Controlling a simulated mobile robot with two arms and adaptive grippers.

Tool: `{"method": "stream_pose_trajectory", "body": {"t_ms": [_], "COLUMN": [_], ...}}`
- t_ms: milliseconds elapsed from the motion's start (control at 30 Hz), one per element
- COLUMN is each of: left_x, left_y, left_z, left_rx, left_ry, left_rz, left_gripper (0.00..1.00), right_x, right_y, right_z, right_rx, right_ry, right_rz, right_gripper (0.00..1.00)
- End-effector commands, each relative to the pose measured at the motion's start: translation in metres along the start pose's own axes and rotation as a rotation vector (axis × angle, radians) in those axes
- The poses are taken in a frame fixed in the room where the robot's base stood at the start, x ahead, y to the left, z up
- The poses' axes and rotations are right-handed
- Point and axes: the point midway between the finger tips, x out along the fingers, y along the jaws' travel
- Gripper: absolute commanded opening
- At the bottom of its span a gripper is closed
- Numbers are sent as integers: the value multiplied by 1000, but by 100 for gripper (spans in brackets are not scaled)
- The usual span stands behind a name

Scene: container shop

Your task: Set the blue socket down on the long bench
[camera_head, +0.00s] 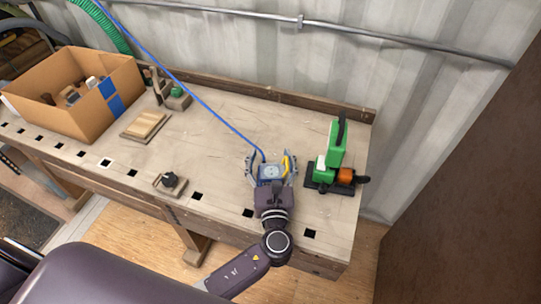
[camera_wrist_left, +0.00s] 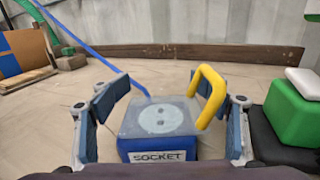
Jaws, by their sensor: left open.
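The blue socket (camera_head: 271,171) rests on the long bench (camera_head: 225,118), near its right end. It has a grey top with a round two-hole outlet, a yellow handle and a blue cable running up to the left. In the left wrist view the socket (camera_wrist_left: 160,130) reads "SOCKET" on its front. My left gripper (camera_head: 271,165) is open, with one finger on each side of the socket. In the left wrist view the fingers of my left gripper (camera_wrist_left: 160,112) stand apart from its sides. My right gripper is not in view.
A green and black tool (camera_head: 337,150) stands just right of the socket. A cardboard box (camera_head: 110,115) with items in it sits at the bench's left. A wooden block (camera_head: 145,124) and a small dark-knobbed piece (camera_head: 170,182) lie between. A low board edges the back.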

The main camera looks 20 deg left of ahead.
Motion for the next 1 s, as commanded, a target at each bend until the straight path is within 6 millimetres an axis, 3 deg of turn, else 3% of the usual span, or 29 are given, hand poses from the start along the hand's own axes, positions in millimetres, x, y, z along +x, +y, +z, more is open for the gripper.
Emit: {"method": "stream_pose_trajectory", "body": {"t_ms": [167, 400, 600, 767, 1000], "left_x": [-22, -74, -107, -119, -120], "left_y": [0, 0, 0, 0, 0], "left_z": [-1, -2, -1, 0, 1], "left_rx": [-1, -1, 0, 0, 0], "left_ry": [2, 4, 2, 1, 0], "left_rz": [-1, -2, 0, 0, 0], "left_gripper": [67, 67, 67, 67, 67], "right_x": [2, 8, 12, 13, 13], "right_y": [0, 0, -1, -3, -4], "right_z": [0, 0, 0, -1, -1], "right_rx": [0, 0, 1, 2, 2], "right_ry": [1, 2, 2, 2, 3], "right_rz": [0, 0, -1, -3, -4], "right_gripper": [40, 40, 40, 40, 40]}}
